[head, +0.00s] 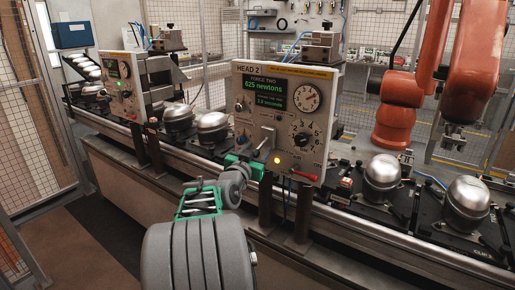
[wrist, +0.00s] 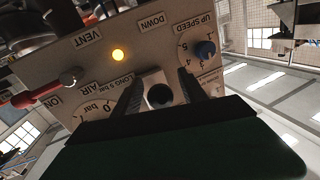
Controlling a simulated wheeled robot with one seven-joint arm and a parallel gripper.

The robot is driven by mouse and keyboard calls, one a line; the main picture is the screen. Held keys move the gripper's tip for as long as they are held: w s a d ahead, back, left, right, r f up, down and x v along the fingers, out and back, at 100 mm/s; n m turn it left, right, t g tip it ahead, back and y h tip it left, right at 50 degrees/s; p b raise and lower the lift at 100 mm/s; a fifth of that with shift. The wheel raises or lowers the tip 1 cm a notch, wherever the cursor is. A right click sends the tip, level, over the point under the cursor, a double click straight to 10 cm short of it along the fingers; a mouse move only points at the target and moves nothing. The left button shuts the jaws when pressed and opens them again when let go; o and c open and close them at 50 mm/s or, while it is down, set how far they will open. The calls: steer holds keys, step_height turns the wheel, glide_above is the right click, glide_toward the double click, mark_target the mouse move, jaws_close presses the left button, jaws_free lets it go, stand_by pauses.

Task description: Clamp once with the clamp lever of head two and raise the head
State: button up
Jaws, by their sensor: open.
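The head two box (head: 285,118) stands at the centre of the head view. Its green display reads 625 newtons, with a smaller line of about 3.8 seconds. A lever (head: 266,139) sits low on its left front, by my gripper (head: 250,162). In the wrist view the panel (wrist: 110,65) appears upside down. My gripper (wrist: 160,92) is open there, one finger on each side of a dark round knob (wrist: 160,95), seen end-on before a pale plate. The knob looks like the lever's end; I cannot tell whether the fingers touch it. A yellow lamp (wrist: 119,54) is lit.
A red-handled lever (head: 304,176) is at the box's lower right; it also shows in the wrist view (wrist: 36,94). Silver compressors (head: 468,196) stand along the conveyor. An orange robot arm (head: 398,110) stands behind, right.

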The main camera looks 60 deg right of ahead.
steer(key=shift+d, duration=0.3)
steer(key=shift+c, duration=0.3)
jaws_close()
stand_by(0.9)
